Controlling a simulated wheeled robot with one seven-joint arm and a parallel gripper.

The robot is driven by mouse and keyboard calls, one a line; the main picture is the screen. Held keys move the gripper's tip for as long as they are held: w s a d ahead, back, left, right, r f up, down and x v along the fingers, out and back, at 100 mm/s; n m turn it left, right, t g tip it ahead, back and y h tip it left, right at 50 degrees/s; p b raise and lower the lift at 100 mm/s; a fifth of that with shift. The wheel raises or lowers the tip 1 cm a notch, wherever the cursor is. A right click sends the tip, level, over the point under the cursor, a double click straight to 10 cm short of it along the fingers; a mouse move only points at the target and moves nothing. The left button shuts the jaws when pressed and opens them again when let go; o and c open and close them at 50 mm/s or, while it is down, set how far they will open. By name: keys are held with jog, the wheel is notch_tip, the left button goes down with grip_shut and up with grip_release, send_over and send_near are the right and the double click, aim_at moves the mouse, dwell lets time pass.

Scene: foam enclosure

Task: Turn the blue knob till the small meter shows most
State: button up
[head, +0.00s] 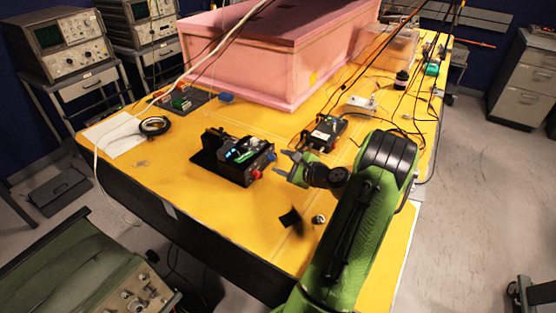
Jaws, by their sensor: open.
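A black instrument box (236,158) sits on the yellow table top, left of my gripper. A small lit bluish display (229,154) shows on its upper side; its reading is too small to make out. A red knob (257,174) is on the box's right side. A small blue knob (271,157) is on the same side, just behind the red one. My gripper (283,164) is at the end of the green arm, close to the right of the box and pointing at the knobs. Its two fingers are apart with nothing between them. I cannot tell whether a fingertip touches the blue knob.
A pink foam enclosure (275,55) stands behind. A dark box with a green light (326,132) and cables lies right of the instrument. A tape ring (154,126) lies at left. A small round metal part (319,219) and a black piece (290,217) lie in front.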

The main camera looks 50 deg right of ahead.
jog(key=p+v, duration=0.1)
jog(key=v, duration=1.2)
